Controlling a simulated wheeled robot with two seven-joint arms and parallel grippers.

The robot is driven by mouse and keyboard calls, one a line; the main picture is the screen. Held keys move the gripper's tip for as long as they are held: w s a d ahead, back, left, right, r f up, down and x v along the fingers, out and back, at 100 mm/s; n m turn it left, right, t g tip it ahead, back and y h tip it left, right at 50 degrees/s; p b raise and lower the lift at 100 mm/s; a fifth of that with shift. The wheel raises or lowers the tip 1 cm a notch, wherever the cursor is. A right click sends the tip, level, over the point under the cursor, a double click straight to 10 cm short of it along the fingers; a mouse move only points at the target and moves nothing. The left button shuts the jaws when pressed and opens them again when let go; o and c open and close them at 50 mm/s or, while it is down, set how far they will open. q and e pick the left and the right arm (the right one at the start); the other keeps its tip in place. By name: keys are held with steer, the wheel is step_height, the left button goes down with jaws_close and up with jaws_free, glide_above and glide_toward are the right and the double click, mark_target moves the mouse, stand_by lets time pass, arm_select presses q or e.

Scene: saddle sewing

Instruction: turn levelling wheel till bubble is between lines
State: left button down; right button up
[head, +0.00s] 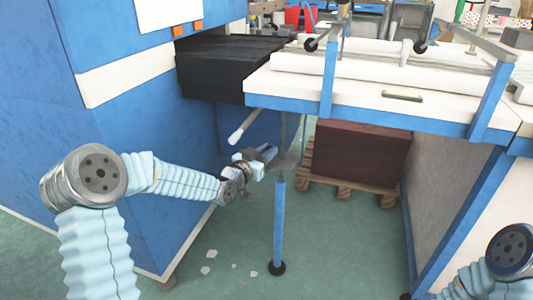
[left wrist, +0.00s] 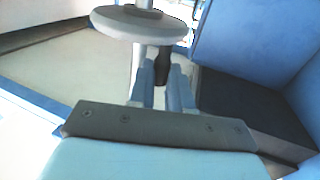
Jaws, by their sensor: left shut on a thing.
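The levelling wheel (head: 288,162) is a grey disc on the post under the blue-edged white table. In the left wrist view the wheel (left wrist: 140,24) is at the top, with a short dark handle (left wrist: 165,62) hanging from its rim. My left gripper (head: 266,155) is at the wheel's left side. In the left wrist view its two blue fingers (left wrist: 164,82) are shut on the handle. The spirit level (head: 402,96) is a small greenish bar on the white table top; its bubble and lines are too small to make out. My right gripper is out of view.
A white-tipped lever (head: 243,127) sticks out just above my left gripper. The blue table leg (head: 279,222) stands below the wheel. A dark red stack (head: 360,150) sits on a wooden pallet behind. A blue cabinet (head: 140,140) stands left.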

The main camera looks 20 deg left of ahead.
arm_select(q)
steer(key=shift+s+d+f+b, duration=0.1)
steer(key=shift+d+f+b, duration=0.05)
steer(key=shift+b, duration=0.25)
steer(key=n+y+b, duration=0.1)
steer(key=y+b, duration=0.1)
steer(key=b, duration=0.1)
steer(key=d+n+t+y+b, duration=0.1)
steer(key=y, duration=0.1)
steer(key=shift+s+f+n, duration=0.1)
steer(key=shift+s+n, duration=0.2)
steer(key=shift+s, duration=0.1)
steer(key=shift+s+d+n+y+b, duration=0.15)
steer(key=shift+d+n+y+b, duration=0.1)
steer(key=shift+n+y+b, duration=0.35)
steer(key=shift+s+d+r+n+g+y+p, duration=0.1)
steer(key=shift+d+n+g+y+p, duration=0.55)
steer(key=shift+n+y, duration=1.1)
steer(key=shift+s+d+r+n+g+y+p, duration=0.15)
steer(key=shift+d+n+g+y+p, duration=0.55)
steer(key=shift+y, duration=1.75)
steer(key=shift+s+d+r+n+g+y+p, duration=0.1)
steer(key=shift+d+n+g+y+p, duration=0.15)
steer(key=shift+n+g+y+p, duration=1.2)
steer(key=shift+w+n+t+y+b, duration=0.1)
steer(key=shift+n+t+y+b, duration=0.3)
steer(key=shift+y+b, duration=0.3)
steer(key=c, duration=1.1)
jaws_free()
steer(key=shift+o, duration=0.2)
